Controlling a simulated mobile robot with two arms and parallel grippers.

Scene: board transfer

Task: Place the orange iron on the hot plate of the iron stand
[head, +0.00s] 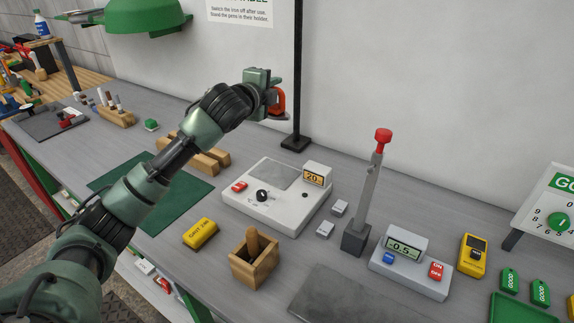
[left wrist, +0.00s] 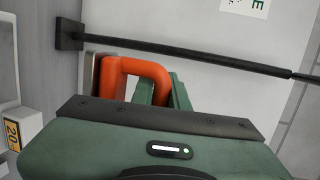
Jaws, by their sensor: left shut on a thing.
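My left gripper (head: 270,92) is shut on the orange iron (head: 280,102) and holds it up in the air, behind and above the iron stand. In the left wrist view the iron's orange handle (left wrist: 150,67) shows between the green fingers, with a grey flat part at its left. The white iron stand (head: 258,207) lies on the bench, with a grey square hot plate (head: 271,173) on top, a dark knob, a red switch and a display reading 20. The hot plate is bare. My right gripper is not in view.
A black post (head: 297,140) stands behind the stand, near the iron. A grey upright tool with a red knob (head: 383,137) stands to the right. A wooden holder (head: 255,260) and a yellow block (head: 200,233) lie in front. Wooden blocks (head: 205,155) lie left.

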